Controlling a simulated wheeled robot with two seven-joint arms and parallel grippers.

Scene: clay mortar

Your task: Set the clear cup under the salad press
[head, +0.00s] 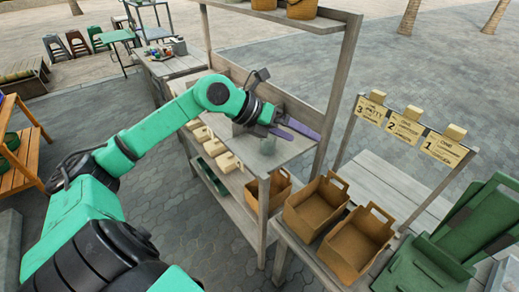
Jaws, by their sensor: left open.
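My left gripper (302,135) is open over the right part of a wooden stall shelf, its fingers pointing right. A small greyish, see-through cup (268,146) appears to stand on that shelf, just below and in front of the gripper. I cannot tell whether the fingers touch it. A grey block-like shape, partly hidden behind my left wrist, stands to the left of the cup; I cannot tell whether it is the salad press. My right gripper is not in view.
The stall shelf (297,150) has an upright post at its front corner and a higher shelf above. Pale boxes (215,147) sit on a lower level. Brown baskets (316,208) stand on a bench to the right, near numbered signs (405,128). Dark green objects (425,265) are at lower right.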

